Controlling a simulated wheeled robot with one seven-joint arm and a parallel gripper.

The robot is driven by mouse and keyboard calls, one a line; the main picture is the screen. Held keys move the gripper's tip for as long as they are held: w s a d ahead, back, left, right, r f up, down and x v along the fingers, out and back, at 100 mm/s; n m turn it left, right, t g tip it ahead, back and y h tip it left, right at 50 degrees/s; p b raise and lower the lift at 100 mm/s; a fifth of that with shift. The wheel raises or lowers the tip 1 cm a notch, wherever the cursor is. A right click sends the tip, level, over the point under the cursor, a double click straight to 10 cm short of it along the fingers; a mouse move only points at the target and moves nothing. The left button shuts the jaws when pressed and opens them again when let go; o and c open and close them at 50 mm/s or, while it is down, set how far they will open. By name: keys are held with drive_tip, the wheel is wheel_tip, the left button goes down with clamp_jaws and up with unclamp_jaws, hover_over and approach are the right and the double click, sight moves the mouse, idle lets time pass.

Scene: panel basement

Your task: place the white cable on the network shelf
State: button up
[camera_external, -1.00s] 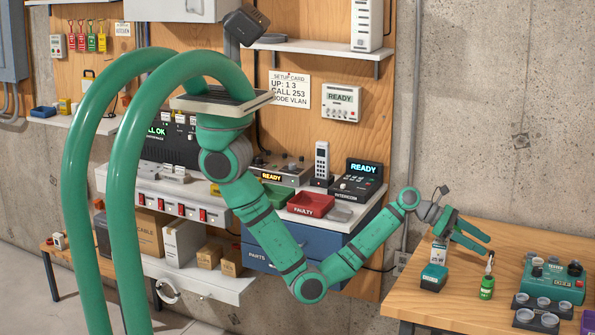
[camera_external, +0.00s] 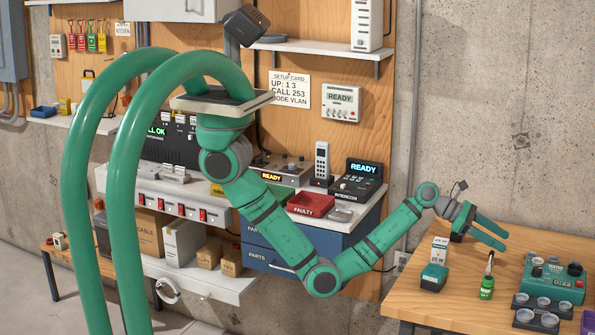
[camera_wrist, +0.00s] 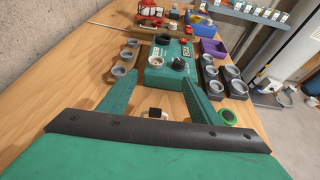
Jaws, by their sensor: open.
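A white coiled cable (camera_external: 168,291) hangs at the left end of the lower white shelf under the middle bench, well left of my gripper. The likely network shelf is the white wall shelf (camera_external: 318,47) at upper right, with a white router-like box (camera_external: 367,25) on it. The cable and shelf are not in the wrist view.
The table (camera_external: 410,293) holds a green tester (camera_external: 552,280), cup trays (camera_external: 540,312), a small green box (camera_external: 433,277) and a white carton (camera_external: 439,250). A red FAULTY bin (camera_external: 311,205) and an intercom (camera_external: 358,182) stand on the middle bench. Cartons fill the lower shelf.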

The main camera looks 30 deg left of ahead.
drive_tip(key=shift+f, duration=1.55)
drive_tip(key=f, duration=0.4)
drive_tip(key=shift+d, duration=0.2)
drive_tip(key=shift+x, duration=1.3)
drive_tip(key=shift+r, duration=0.1)
drive_tip(key=c, duration=1.2)
